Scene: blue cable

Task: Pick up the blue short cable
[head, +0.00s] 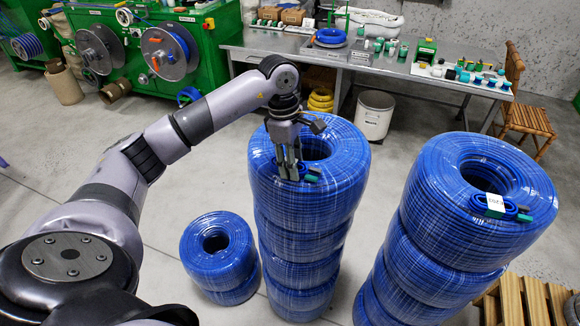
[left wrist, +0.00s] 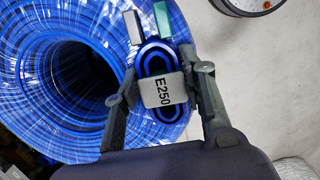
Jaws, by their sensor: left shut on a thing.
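A short blue cable (left wrist: 154,57), coiled into a flat oval bundle with a white E250 label and green and white ends, is on the top of the middle stack of blue coils. My left gripper (left wrist: 165,84) has a finger on each side of this bundle and is shut on it. In the head view the left gripper (head: 289,174) points down at the near rim of that stack, and only part of the cable (head: 310,174) shows beside its fingers. A second short blue cable (head: 510,208) with a white label lies on the right stack. My right gripper is not in view.
The middle stack of large blue coils (head: 305,225) stands between a low stack (head: 219,255) and the right stack (head: 430,250). A wooden pallet (head: 525,300) is at the lower right. A workbench (head: 395,68), a white bucket (head: 373,117) and a chair (head: 525,112) stand behind.

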